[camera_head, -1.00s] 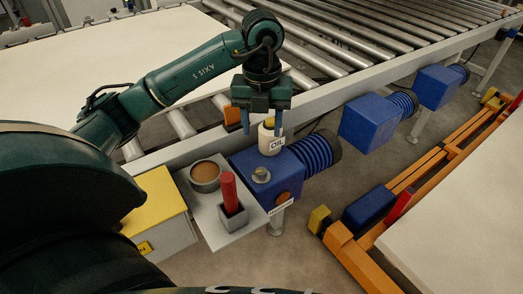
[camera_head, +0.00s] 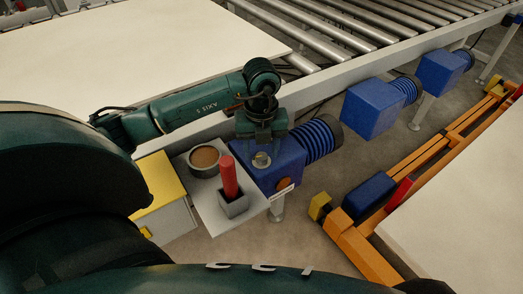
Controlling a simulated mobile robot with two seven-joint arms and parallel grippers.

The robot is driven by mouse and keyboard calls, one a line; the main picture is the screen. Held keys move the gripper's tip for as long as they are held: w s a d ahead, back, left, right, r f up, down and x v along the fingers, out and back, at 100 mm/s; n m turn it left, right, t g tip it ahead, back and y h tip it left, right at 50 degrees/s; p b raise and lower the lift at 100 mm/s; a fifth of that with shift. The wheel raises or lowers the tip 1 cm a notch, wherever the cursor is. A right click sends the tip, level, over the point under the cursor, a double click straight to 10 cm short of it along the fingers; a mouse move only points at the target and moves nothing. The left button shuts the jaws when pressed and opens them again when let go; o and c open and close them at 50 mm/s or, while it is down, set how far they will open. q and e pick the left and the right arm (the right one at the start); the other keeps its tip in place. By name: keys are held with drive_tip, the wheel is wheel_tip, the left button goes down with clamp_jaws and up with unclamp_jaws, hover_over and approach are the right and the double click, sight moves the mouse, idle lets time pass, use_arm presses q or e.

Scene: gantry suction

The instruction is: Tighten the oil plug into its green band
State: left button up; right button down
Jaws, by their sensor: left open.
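The oil plug (camera_head: 261,159) is a small pale metal cap on top of the blue gearbox (camera_head: 286,157), below the conveyor's side rail. My left gripper (camera_head: 262,145) is low over the gearbox, right at the plug. It is open, pointing down; its fingertips are largely hidden, and I cannot tell whether they touch the plug. No green band can be made out at this size. The white bottle marked OIL is not visible now, in the area my gripper and wrist cover. My right gripper is not in view.
A grey shelf (camera_head: 203,204) beside the gearbox carries a round pot of brown stuff (camera_head: 205,158) and a red-handled tool (camera_head: 229,178) in a square holder. A yellow-topped box (camera_head: 158,188) stands left of it. Blue motors (camera_head: 372,108) line the roller conveyor (camera_head: 335,25).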

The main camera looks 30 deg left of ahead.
use_arm(q)
drive_tip(key=shift+f, duration=0.45)
drive_tip(key=shift+c, duration=0.2)
drive_tip(key=c, duration=1)
drive_tip(key=shift+o, duration=0.2)
drive_tip(key=m+b, duration=0.1)
drive_tip(key=m, duration=0.1)
drive_tip(key=shift+m, duration=0.4)
drive_tip(key=shift+m+b, duration=0.3)
drive_tip(key=shift+m, duration=0.9)
drive_tip(key=o, duration=1)
